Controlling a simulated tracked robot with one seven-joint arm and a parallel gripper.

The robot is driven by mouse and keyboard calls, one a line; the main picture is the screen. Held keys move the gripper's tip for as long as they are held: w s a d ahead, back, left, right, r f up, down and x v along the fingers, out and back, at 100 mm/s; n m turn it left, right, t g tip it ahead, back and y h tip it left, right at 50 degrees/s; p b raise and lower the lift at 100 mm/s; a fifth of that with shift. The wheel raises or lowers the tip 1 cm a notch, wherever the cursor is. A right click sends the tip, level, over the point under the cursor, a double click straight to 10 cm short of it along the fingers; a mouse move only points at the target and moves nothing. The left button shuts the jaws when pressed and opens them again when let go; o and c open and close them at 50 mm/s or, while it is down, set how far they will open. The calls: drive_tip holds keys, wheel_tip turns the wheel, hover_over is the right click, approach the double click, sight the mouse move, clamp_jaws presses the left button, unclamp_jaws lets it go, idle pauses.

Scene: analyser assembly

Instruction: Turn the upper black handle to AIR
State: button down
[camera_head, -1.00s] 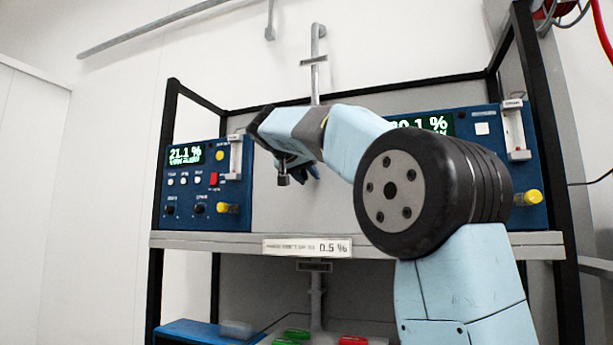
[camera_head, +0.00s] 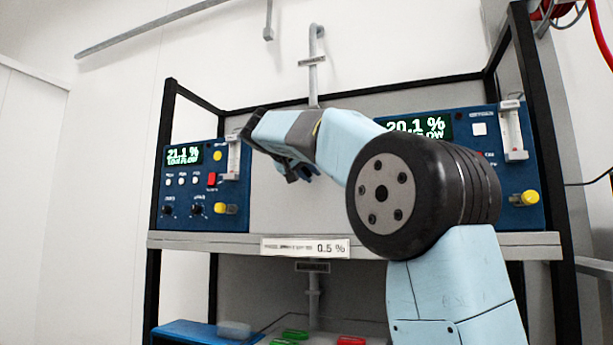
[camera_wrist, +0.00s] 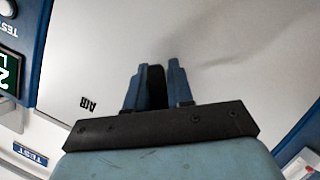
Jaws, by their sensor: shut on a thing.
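My gripper (camera_wrist: 160,75) has its blue fingers shut on the black handle (camera_wrist: 156,88), which shows between them in the wrist view. The handle stands in front of a pale panel (camera_wrist: 215,50). An AIR label (camera_wrist: 88,104), upside down in this view, is on the panel left of the fingers. A blue TEST label (camera_wrist: 30,155) is at lower left. In the head view my gripper (camera_head: 299,171) is in front of the pale panel between two blue analysers. My arm hides part of the panel, and the handle's exact angle is unclear.
The left analyser (camera_head: 177,225) reads 21.1 % and the right analyser (camera_head: 535,215) reads 20.1 %. Both stand on a grey shelf (camera_head: 200,242) in a black frame (camera_head: 158,170). A plate marked 0.5 % (camera_head: 305,248) is on the shelf's front edge.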

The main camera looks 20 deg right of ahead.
idle(0.3)
drive_tip(key=c, duration=1.1)
unclamp_jaws()
drive_tip(key=shift+s+a, duration=0.1)
drive_tip(key=shift+a, duration=0.05)
drive_tip(key=v, duration=1.3)
drive_tip(key=shift+s+a, duration=0.15)
drive_tip(key=shift+a, duration=0.1)
